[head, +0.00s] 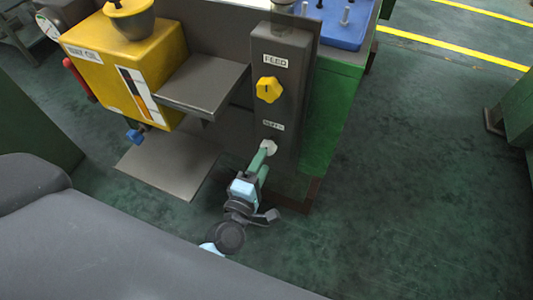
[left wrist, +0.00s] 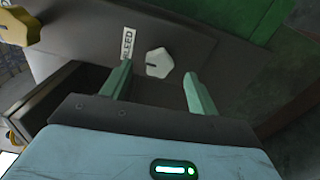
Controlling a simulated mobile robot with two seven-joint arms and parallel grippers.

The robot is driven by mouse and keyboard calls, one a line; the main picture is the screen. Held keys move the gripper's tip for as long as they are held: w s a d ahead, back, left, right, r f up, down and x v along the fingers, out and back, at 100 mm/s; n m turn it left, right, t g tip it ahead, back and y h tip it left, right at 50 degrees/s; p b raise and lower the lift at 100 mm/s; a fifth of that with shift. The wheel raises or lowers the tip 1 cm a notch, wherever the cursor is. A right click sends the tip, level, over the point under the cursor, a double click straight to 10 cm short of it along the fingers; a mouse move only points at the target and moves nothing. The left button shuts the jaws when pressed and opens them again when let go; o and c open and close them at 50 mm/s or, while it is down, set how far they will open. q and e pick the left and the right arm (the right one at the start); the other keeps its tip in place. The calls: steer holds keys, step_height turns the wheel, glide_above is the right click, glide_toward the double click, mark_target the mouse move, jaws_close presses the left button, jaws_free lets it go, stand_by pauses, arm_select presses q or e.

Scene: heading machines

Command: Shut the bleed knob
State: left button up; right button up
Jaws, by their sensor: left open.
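The bleed knob is a pale, many-sided knob (head: 268,147) low on the front of a dark grey control post (head: 281,100), under a partly covered label. In the left wrist view the knob (left wrist: 159,62) sits beside a label reading BLEED (left wrist: 128,44), with a dark pointer mark on its face. My left gripper (head: 262,164) is open, its green fingers pointing at the knob. In the left wrist view the fingertips (left wrist: 157,74) stand apart on either side of the knob, with visible space on both sides. My right gripper is not in view.
A yellow FEED knob (head: 268,89) is above on the same post. A grey shelf (head: 203,83) and a yellow tank (head: 128,65) stand to the left. A green cabinet with a blue tray (head: 345,28) is behind.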

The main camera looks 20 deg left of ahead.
arm_select(q)
steer(key=shift+s, duration=1.05)
steer(key=shift+s+f, duration=0.1)
steer(key=s+a+f+m+g+h, duration=0.1)
steer(key=s+f+m+g, duration=0.5)
steer(key=s, duration=0.5)
steer(key=s+a+f+m+g, duration=0.2)
steer(key=s+f+m, duration=0.2)
steer(key=s+m, duration=0.55)
steer(key=s+a+f+m+g+h, duration=0.1)
steer(key=s+f+m+g, duration=0.3)
steer(key=s, duration=0.9)
steer(key=w+a+r+t+p, duration=0.1)
steer(key=w+r+p, duration=0.4)
steer(key=r+p, duration=1)
steer(key=shift+r+m+t+y, duration=0.3)
steer(key=shift+m+t, duration=0.15)
steer(key=shift+t, duration=0.45)
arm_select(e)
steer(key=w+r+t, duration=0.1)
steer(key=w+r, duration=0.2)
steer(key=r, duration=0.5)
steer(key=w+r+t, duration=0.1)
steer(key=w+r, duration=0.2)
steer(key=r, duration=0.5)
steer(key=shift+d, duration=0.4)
